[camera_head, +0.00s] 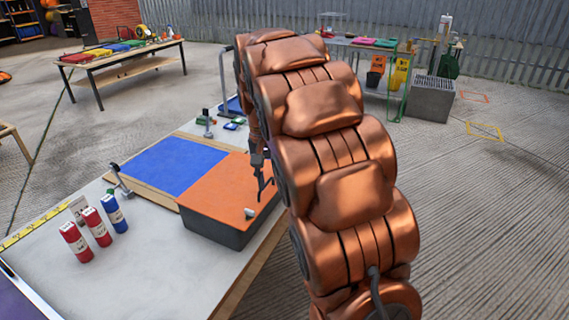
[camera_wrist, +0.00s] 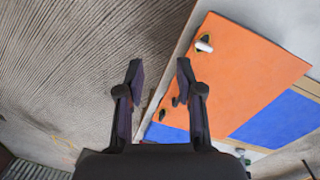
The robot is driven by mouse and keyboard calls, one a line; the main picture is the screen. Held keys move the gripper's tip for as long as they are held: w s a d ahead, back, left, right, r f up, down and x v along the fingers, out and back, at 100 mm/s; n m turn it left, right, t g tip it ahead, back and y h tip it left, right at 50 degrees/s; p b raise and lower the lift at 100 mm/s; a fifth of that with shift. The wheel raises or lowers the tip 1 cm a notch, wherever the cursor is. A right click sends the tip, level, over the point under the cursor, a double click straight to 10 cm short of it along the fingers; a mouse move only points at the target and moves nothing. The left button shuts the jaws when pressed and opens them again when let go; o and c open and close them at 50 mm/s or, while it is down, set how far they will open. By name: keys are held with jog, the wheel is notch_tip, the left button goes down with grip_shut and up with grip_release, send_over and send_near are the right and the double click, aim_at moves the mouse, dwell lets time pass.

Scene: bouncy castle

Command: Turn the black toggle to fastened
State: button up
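An orange panel (camera_head: 225,190) tops a dark box on the table; it also shows in the wrist view (camera_wrist: 250,65). A small white-handled toggle with a dark base (camera_wrist: 204,43) sits near the panel's edge; its pale handle shows in the head view (camera_head: 249,213). A small dark fitting (camera_wrist: 162,115) lies farther along the same edge, partly behind my right finger; I cannot tell its setting or surely which fitting is the black toggle. My gripper (camera_wrist: 160,72) is open and empty, fingers apart. In the head view my gripper (camera_head: 264,182) hangs near the orange panel's right edge.
A blue panel (camera_head: 172,163) adjoins the orange one. Red and blue bottles (camera_head: 98,227) and a white one stand at the table's front left. A metal clamp-like piece (camera_head: 120,180) rises beside the panels. Concrete floor right of the table is open.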

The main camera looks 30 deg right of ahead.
jog(key=w+d+f+m+p, duration=0.1)
jog(key=w+d, duration=0.4)
jog(key=w+d+f+m+p, duration=0.2)
jog(key=w+d, duration=0.3)
jog(key=w, duration=0.1)
jog(key=w+d+f+m+p, duration=0.1)
jog(key=w+d+p, duration=0.1)
jog(key=w+d, duration=0.3)
jog(key=shift+w+f+t, duration=0.25)
jog(key=shift+w+t, duration=0.15)
jog(key=shift+w, duration=0.15)
jog(key=shift+f+p, duration=1.2)
jog(key=shift+f, duration=2.75)
grip_shut()
jog(key=shift+a, duration=0.1)
